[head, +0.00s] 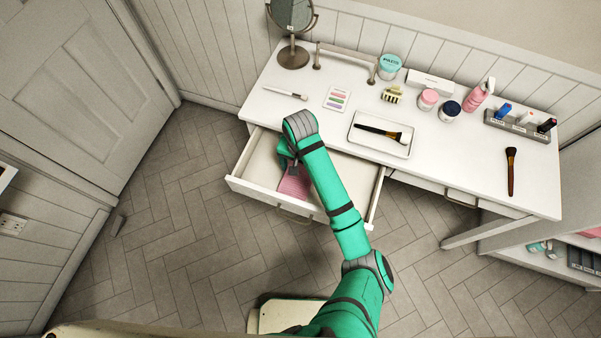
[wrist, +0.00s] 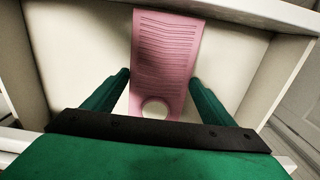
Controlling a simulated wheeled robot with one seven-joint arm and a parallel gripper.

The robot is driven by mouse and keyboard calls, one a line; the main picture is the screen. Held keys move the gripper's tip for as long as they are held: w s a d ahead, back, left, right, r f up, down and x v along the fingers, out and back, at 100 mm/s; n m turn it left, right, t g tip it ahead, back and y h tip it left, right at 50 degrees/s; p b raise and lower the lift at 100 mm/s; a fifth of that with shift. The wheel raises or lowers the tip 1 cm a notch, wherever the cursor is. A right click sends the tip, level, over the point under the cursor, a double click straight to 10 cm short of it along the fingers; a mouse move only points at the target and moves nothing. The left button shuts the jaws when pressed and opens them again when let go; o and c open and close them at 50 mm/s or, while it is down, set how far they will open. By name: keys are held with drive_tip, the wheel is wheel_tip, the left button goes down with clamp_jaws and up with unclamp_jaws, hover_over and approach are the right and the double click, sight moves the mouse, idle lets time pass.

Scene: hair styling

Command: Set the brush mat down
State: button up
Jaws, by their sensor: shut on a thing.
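The pink brush mat (head: 293,184) is in the open drawer (head: 256,165) of the white vanity table. In the wrist view the ridged mat (wrist: 165,50) extends away from my gripper (wrist: 158,90), and its near end has a round hole. My gripper (head: 287,158) is inside the drawer, shut on the mat. In the wrist view the fingers stand to either side of the mat, and the grip point is not clear. I cannot tell whether the mat touches the drawer floor. My arm hides part of the drawer in the head view.
A white tray (head: 353,143) with a brush (head: 379,132) lies on the table (head: 450,157) above the drawer. A thin brush (head: 285,93), a card, jars, bottles and a mirror (head: 293,50) are also on top. The drawer walls surround my gripper.

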sight(300, 173)
drive_tip(key=shift+s+f, duration=0.15)
drive_tip(key=shift+f, duration=1.75)
drive_tip(key=shift+f, duration=0.1)
drive_tip(key=o, duration=1.1)
